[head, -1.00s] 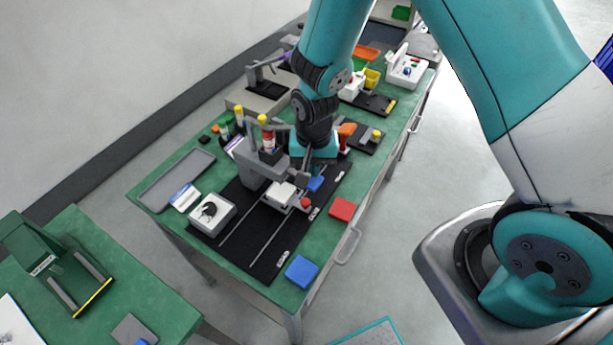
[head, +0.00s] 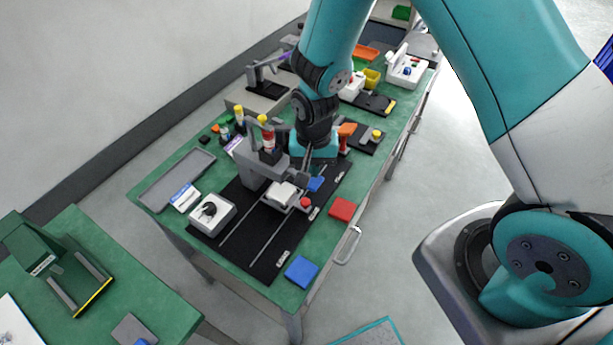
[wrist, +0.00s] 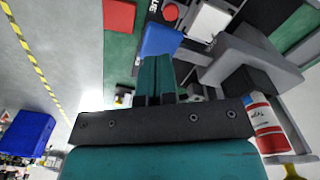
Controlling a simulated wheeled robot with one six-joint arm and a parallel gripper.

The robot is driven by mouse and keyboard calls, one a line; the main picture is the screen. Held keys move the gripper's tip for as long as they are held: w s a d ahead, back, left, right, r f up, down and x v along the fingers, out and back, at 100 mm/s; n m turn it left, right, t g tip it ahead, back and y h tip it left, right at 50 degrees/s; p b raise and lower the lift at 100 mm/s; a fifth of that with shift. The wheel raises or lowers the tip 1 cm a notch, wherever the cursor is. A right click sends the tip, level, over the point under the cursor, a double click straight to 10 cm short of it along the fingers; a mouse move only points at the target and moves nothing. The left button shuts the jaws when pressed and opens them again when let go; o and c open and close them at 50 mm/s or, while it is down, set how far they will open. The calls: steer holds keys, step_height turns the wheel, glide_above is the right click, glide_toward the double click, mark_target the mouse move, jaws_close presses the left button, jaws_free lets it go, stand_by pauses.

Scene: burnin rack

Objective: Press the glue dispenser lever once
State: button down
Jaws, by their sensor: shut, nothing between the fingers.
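The glue dispenser is a grey stand (head: 262,168) on a black mat (head: 262,245), with a red-and-white bottle (head: 268,143) in its head. The bottle also shows in the wrist view (wrist: 266,122). A small red knob (head: 305,202) sits at the stand's front, and appears in the wrist view (wrist: 170,12) next to a partly cut-off label reading "LUE". I cannot tell whether it belongs to the lever. My gripper (wrist: 154,62) is shut and empty, with its tips by a blue block (wrist: 160,40).
Red (head: 342,209) and blue (head: 301,270) pads lie along the table's front edge. A grey tray (head: 177,180) lies at the left. An orange-topped item (head: 346,131) stands close behind my wrist.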

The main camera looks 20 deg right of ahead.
steer(key=shift+f, duration=0.2)
steer(key=shift+f+b, duration=0.9)
steer(key=shift+f, duration=0.2)
steer(key=shift+f+b, duration=0.3)
steer(key=shift+f, duration=0.1)
steer(key=shift+f+b, duration=0.3)
step_height(320, 180, up, 11)
steer(key=p, duration=0.8)
steer(key=shift+s+d+p, duration=0.15)
steer(key=shift+s+p, duration=0.05)
steer(key=shift+p, duration=0.15)
steer(key=shift+r, duration=0.1)
stand_by(0.4)
